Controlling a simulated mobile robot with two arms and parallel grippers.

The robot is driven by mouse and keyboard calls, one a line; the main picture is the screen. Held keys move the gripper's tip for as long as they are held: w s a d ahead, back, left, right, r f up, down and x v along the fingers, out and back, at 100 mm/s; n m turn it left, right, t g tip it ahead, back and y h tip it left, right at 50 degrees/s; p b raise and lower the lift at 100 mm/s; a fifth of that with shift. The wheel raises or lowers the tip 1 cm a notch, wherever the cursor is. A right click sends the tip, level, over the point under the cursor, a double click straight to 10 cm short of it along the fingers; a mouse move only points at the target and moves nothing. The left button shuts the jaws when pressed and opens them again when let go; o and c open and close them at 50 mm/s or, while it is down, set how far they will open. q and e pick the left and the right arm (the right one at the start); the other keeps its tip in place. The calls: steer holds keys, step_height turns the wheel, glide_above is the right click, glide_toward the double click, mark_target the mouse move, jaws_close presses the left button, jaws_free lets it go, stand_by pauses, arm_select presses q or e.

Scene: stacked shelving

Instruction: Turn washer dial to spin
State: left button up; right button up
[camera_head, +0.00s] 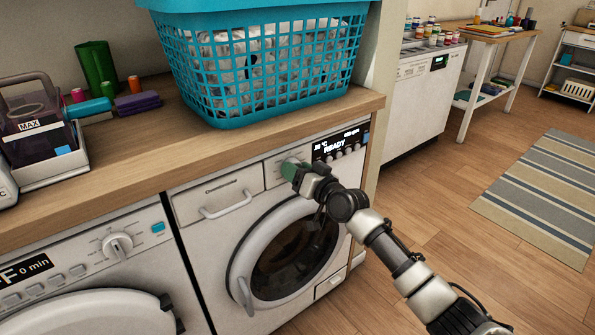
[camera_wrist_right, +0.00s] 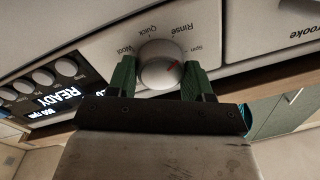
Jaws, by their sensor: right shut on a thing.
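The washer (camera_head: 225,225) under the wooden counter has a round door and a lit display (camera_head: 340,146) reading READY. My right gripper (camera_wrist_right: 158,78) is shut on the dial, one green finger on each side. In the head view my right gripper (camera_head: 296,170) reaches the panel from the lower right and mostly hides the dial. My left gripper is not in view.
A second machine (camera_head: 90,260) with its own dial (camera_head: 118,245) stands at left. A teal laundry basket (camera_head: 265,65) sits on the counter (camera_head: 150,135) above the panel. Small buttons flank the display. Open wood floor (camera_head: 450,190) lies at right.

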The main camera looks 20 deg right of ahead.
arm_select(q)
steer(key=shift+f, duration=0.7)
arm_select(e)
steer(key=m, duration=0.6)
steer(key=shift+t, duration=0.3)
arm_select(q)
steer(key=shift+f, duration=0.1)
arm_select(e)
steer(key=o, duration=0.9)
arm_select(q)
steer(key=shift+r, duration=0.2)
arm_select(e)
steer(key=shift+s+d+f, duration=0.1)
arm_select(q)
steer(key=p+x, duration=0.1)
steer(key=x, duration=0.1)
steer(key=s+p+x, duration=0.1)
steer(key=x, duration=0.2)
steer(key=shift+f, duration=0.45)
arm_select(e)
steer(key=v, duration=1)
steer(key=shift+s, duration=0.3)
